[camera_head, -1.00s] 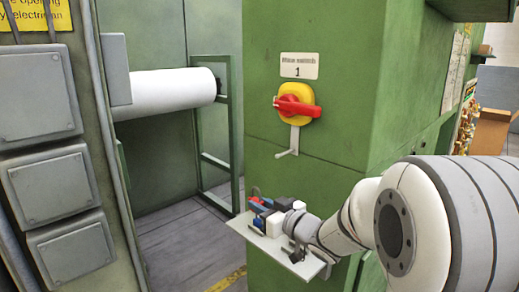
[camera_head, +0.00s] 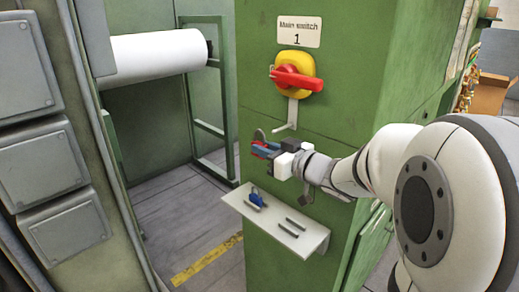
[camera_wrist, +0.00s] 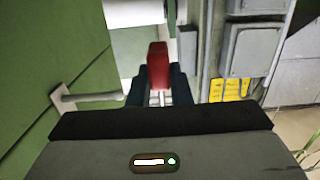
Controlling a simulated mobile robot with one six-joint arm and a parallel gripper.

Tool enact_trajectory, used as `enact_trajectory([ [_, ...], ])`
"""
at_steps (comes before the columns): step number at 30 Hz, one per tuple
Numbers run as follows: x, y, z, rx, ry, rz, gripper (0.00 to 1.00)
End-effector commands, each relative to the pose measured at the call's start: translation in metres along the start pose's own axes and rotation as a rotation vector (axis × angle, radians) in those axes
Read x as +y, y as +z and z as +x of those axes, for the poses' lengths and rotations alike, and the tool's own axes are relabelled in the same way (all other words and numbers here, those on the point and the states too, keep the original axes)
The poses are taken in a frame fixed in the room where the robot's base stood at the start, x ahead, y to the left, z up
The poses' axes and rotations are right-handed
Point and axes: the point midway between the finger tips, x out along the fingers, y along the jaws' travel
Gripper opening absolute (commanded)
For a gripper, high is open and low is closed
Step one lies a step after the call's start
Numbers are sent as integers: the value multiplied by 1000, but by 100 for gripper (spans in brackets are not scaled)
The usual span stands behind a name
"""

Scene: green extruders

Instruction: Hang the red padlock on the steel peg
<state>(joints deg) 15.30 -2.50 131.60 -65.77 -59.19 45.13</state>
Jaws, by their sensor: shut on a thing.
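The red padlock (camera_head: 258,154) is held at the tip of my gripper (camera_head: 266,150), its grey shackle standing up in the head view. In the wrist view the red padlock body (camera_wrist: 158,62) lies between the dark fingers, with thin metal bars showing below it. My gripper is shut on it, above the shelf and apart from the wall. The steel peg (camera_head: 285,129) sticks out of the green cabinet below the main switch, empty, a little above and to the right of the padlock. In the wrist view the peg (camera_wrist: 88,97) is to the left of my gripper.
A white shelf (camera_head: 317,238) below carries a blue padlock (camera_head: 256,200) and several small grey bars. The red and yellow main switch (camera_head: 296,75) sits just above the peg. Grey boxes (camera_head: 55,165) stand at the left, with open floor between.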

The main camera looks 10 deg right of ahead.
Motion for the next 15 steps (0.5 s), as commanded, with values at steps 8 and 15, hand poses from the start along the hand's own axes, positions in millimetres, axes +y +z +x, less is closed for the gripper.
enact_trajectory([
  [8,18,2,0,0,2,0,0],
  [15,33,3,-1,0,2,-1,0],
])
